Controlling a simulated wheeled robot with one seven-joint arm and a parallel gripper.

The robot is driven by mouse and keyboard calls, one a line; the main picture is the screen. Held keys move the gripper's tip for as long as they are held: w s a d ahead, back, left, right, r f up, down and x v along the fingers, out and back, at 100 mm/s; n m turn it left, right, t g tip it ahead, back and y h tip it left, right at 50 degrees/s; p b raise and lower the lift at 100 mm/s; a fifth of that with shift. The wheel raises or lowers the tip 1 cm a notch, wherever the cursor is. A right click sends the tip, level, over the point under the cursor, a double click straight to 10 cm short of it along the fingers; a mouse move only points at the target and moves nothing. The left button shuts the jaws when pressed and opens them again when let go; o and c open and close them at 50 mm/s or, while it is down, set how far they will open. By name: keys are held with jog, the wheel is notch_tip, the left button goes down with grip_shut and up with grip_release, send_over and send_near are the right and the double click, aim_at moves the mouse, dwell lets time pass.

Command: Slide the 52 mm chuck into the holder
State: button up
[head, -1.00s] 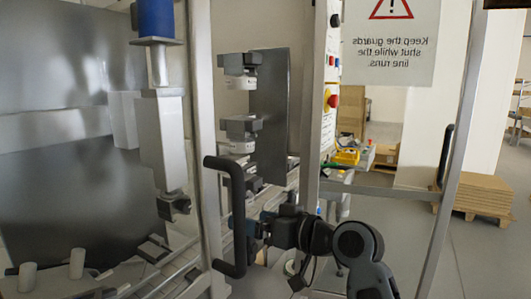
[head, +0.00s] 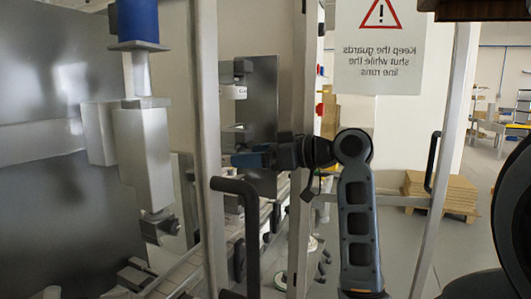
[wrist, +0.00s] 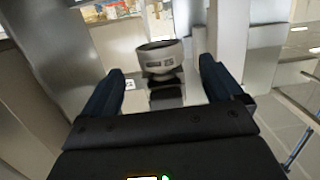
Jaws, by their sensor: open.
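My gripper (wrist: 161,66) is open in the wrist view, with one dark blue finger on each side. A pale grey round chuck (wrist: 160,57) with a dark printed mark shows between and just past the fingertips. It looks apart from both fingers. A dark block (wrist: 167,96) shows directly below it; I cannot tell if this is the holder. In the head view my gripper (head: 238,160) is beside a dark upright plate (head: 263,105). A grey holder (head: 232,92) sticks out from that plate above my gripper. The chuck's size marking is too small to read surely.
A guard-frame post (head: 207,130) and a black door handle (head: 243,215) stand close to my gripper in the head view. A grey column with a blue top (head: 138,20) is at left. Cardboard (head: 440,192) lies on a pallet at right.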

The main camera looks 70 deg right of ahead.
aim_at(226, 157)
jog(key=shift+w+d+f+p, duration=0.1)
jog(key=shift+w+f+p, duration=0.1)
jog(key=shift+w, duration=0.85)
jog(key=shift+w+f+p, duration=0.15)
jog(key=shift+w, duration=0.9)
jog(key=c, duration=1.2)
jog(key=o, duration=0.6)
jog(key=c, duration=0.5)
jog(key=shift+r, duration=0.15)
jog(key=shift+s, duration=0.15)
